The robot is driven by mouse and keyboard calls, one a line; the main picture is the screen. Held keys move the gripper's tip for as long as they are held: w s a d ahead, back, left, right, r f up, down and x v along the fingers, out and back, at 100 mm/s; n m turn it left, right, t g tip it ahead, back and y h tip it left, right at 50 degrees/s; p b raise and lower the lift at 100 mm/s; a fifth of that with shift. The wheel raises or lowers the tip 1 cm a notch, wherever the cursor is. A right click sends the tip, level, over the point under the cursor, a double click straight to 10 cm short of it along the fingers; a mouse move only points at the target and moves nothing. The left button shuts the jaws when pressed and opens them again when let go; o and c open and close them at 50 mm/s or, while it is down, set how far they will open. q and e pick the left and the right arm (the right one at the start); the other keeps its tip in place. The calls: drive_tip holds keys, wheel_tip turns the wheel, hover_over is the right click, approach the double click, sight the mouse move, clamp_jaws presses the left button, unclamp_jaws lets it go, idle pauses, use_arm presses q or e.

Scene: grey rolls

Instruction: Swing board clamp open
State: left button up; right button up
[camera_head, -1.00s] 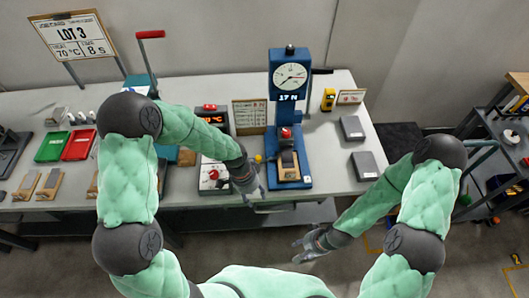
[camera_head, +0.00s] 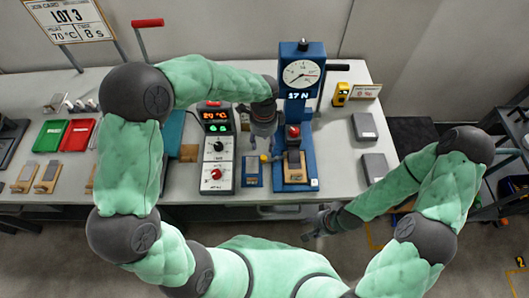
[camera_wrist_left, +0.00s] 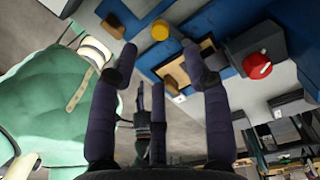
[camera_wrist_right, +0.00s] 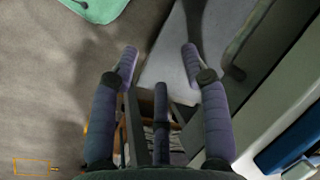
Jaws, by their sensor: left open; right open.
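The blue force-test stand (camera_head: 308,120) stands near the table's front edge, its display reading 17 N. A wooden board with a dark block (camera_head: 293,165) lies on its base under a red-topped part. A yellow knob (camera_head: 265,158), apparently the clamp's handle end, is left of the board; it also shows in the left wrist view (camera_wrist_left: 160,31), ahead of the fingers. My left gripper (camera_head: 263,146) is open and empty, pointing down just left of the stand, close above the knob; contact cannot be told. My right gripper (camera_head: 312,232) is open and empty off the table's front edge.
A control box (camera_head: 218,150) with a red knob stands left of the stand. A yellow device (camera_head: 341,94) is behind. Green (camera_head: 47,136) and red trays are at left.

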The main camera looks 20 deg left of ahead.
sight(263, 157)
use_arm(q)
drive_tip(key=f+b, duration=0.1)
drive_tip(key=f, duration=0.8)
drive_tip(key=shift+s+b, duration=0.2)
drive_tip(key=shift+b, duration=0.2)
clamp_jaws()
